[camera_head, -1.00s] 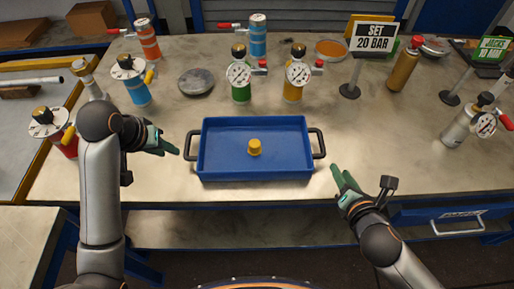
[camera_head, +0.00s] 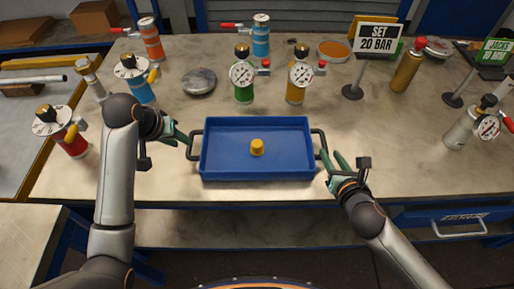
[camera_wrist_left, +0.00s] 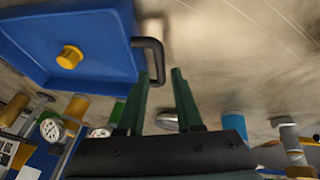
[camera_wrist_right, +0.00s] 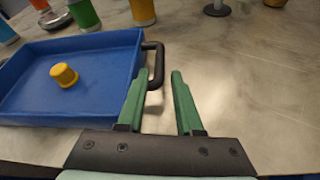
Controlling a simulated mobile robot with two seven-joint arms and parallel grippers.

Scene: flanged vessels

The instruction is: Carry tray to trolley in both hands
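A blue tray (camera_head: 222,172) with a black handle at each end lies on the bench. A small yellow cap-like piece (camera_head: 257,147) stands in it. My left gripper (camera_head: 186,141) is open at the tray's left handle (camera_head: 194,145). In the left wrist view the handle (camera_wrist_left: 152,52) lies just beyond the fingertips, nearer one finger. My right gripper (camera_head: 331,160) is open at the right handle (camera_head: 320,143). In the right wrist view that handle (camera_wrist_right: 155,66) reaches the gap between the green fingertips. Neither gripper is shut on a handle. No trolley can be made out for certain.
Green (camera_head: 243,90) and yellow (camera_head: 298,90) vessels with gauges stand behind the tray. A grey round lid (camera_head: 199,81) lies behind its left end. A "SET 20 BAR" sign (camera_head: 376,40) stands back right. Bench surface is clear right of the tray.

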